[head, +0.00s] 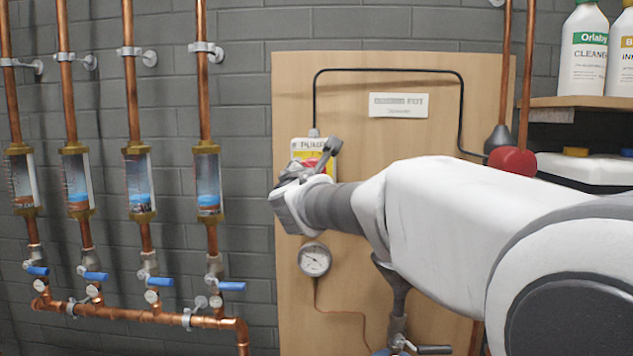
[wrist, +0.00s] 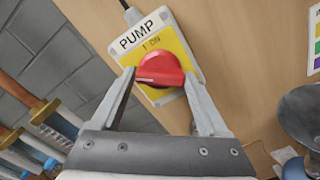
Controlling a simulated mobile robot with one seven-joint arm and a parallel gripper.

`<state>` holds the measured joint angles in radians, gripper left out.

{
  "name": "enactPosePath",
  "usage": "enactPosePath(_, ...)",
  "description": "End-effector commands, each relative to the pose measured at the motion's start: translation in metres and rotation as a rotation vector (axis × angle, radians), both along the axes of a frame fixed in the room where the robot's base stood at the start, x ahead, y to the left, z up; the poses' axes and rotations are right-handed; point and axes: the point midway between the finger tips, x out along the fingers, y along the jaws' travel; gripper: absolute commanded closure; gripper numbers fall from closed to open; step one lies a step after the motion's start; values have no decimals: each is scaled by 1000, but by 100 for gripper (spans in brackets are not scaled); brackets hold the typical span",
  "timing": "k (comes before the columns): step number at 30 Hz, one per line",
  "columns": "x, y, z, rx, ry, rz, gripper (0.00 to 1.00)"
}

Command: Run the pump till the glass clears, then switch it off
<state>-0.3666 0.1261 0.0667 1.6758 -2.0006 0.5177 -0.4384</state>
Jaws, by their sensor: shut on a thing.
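The pump switch is a red rotary knob (wrist: 161,71) on a yellow plate lettered PUMP and "I ON". The knob's white mark points left in the wrist view. My gripper (wrist: 159,80) is shut on the knob, one finger on each side. In the head view my gripper (head: 318,168) hides most of the switch plate (head: 301,145). Several sight glasses (head: 208,182) in brass fittings stand on copper pipes at the left. They show bluish liquid, with reddish-brown at the bottom of some. I cannot tell how clear each is.
Blue-handled valves (head: 232,286) sit under the glasses. A round gauge (head: 314,259) hangs below the switch on the wooden board (head: 350,90). A shelf (head: 580,102) with white bottles (head: 584,55) is at the right. A red heart-shaped thing (head: 512,161) is beside my arm.

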Motion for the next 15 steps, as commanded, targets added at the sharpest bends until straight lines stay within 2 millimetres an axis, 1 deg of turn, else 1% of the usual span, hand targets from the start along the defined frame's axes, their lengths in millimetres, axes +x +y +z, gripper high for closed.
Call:
enactPosePath(1,0,0,-7,55,-6,-1,98)
enactPosePath(9,0,0,-5,343,-14,0,98)
enactPosePath(12,0,0,-2,389,-15,-1,98)
enactPosePath(15,0,0,-1,397,-15,-1,98)
